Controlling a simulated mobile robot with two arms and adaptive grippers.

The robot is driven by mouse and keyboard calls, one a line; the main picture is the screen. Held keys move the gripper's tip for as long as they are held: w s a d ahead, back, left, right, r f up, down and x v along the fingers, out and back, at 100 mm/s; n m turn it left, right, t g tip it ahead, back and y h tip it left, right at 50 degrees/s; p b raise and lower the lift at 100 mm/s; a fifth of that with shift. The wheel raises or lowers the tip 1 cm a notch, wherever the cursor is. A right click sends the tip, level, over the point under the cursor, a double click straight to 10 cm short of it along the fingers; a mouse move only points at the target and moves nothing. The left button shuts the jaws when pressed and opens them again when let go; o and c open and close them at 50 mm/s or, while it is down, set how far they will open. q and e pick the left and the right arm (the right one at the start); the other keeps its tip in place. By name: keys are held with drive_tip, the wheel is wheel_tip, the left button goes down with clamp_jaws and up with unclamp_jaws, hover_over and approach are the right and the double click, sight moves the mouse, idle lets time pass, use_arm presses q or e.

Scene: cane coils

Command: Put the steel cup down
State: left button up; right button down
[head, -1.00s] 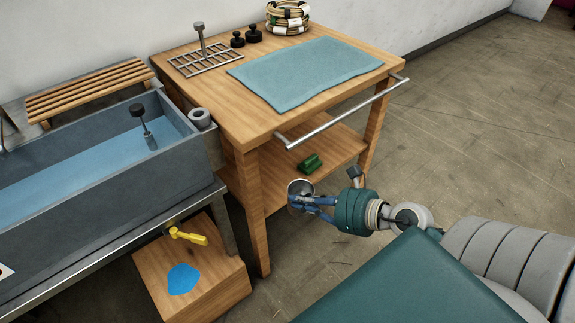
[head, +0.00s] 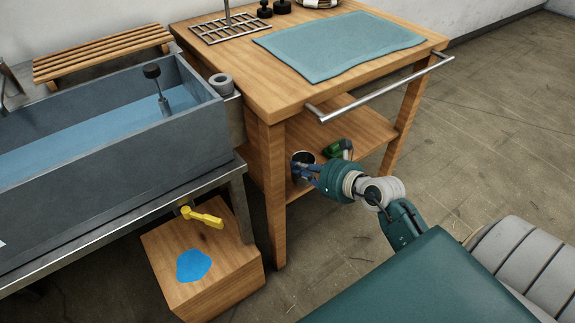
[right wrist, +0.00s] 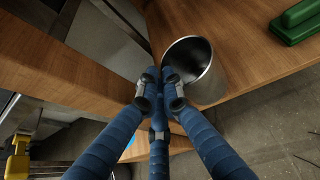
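The steel cup (right wrist: 207,82) is a shiny open-topped cylinder, tilted in the right wrist view. My right gripper (right wrist: 160,78) is shut on its near-left rim, with fingertips close together at the wall. In the head view the cup (head: 303,158) is at the lower shelf (head: 355,128) of the wooden table, and my right gripper (head: 307,171) reaches it from the right front. The fingers partly hide it. I cannot tell whether its base touches the shelf. My left gripper is not in view.
A green object (head: 340,150) lies on the shelf just right of the cup. A table leg (head: 273,190) stands close on the left, and a steel rail (head: 385,88) runs above. The sink (head: 110,150) and a wooden block (head: 215,270) are at left.

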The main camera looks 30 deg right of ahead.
drive_tip(key=b+x, duration=0.1)
drive_tip(key=x, duration=0.2)
drive_tip(key=f+b+x, duration=0.1)
drive_tip(key=x, duration=0.2)
drive_tip(key=shift+f, duration=0.1)
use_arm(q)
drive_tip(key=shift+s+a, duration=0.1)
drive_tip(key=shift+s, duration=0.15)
use_arm(e)
drive_tip(key=c, duration=2.4)
unclamp_jaws()
drive_tip(key=o, duration=0.5)
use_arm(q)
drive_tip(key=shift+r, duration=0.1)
